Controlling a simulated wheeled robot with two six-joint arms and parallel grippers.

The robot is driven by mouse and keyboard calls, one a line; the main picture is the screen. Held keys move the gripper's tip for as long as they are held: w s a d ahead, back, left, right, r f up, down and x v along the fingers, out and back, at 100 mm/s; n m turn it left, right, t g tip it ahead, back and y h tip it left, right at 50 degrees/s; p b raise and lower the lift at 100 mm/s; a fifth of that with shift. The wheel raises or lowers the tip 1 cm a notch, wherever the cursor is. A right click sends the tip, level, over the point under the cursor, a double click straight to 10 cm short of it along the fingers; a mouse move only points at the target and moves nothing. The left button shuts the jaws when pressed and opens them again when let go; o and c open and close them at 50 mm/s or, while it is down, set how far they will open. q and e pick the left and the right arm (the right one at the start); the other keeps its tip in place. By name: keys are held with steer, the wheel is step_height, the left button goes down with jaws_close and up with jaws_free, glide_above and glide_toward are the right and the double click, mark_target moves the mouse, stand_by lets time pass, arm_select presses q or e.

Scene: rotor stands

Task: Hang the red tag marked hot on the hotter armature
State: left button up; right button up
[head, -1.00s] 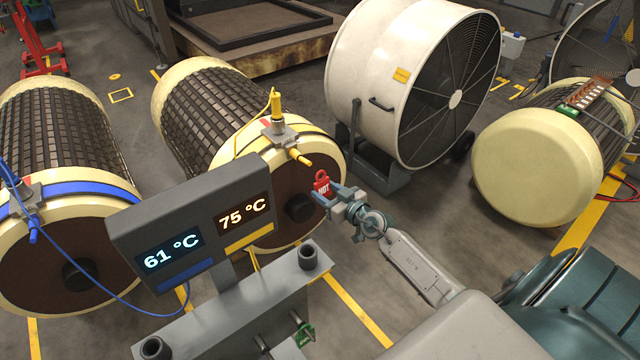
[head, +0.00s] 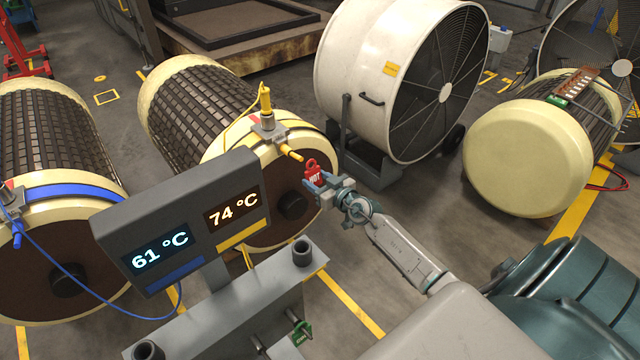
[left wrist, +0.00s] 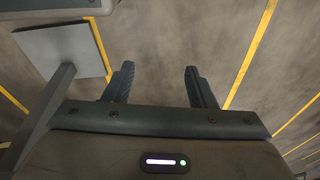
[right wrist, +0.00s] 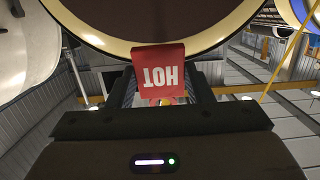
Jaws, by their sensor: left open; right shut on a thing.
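The red tag marked HOT (head: 314,174) is held in my right gripper (head: 322,187), just below and right of the yellow peg (head: 291,153) on the middle armature (head: 205,100). The tag looks apart from the peg. The right wrist view shows the tag (right wrist: 160,72) between the fingers, its lettering upside down, before the armature's dark end face. The display (head: 190,222) reads 61 °C over a blue bar and 74 °C over a yellow bar. The left armature (head: 45,140) wears a blue strap; the middle one has yellow fittings. My left gripper (left wrist: 157,75) is open and empty above bare floor.
A large white drum fan (head: 350,60) stands right of the middle armature. Another cream-ended armature (head: 520,160) lies at the right with a brown strip on top. The grey display stand (head: 270,290) with cup-like posts is in front. A blue cable (head: 90,290) hangs at the left.

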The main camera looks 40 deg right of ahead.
steer(key=shift+w+f, duration=0.1)
steer(key=shift+w, duration=0.2)
steer(key=shift+w+f+b, duration=0.1)
steer(key=shift+w+b, duration=0.35)
steer(key=shift+b, duration=0.1)
steer(key=shift+w+a+b, duration=0.1)
steer(key=shift+w+b, duration=0.25)
steer(key=shift+w, duration=0.2)
arm_select(q)
step_height(320, 180, up, 7)
steer(key=w, duration=0.2)
steer(key=shift+d+t, duration=0.3)
arm_select(e)
steer(key=shift+w, duration=0.2)
steer(key=shift+w+f, duration=0.1)
steer(key=shift+w, duration=0.2)
arm_select(q)
steer(key=shift+w+r, duration=0.15)
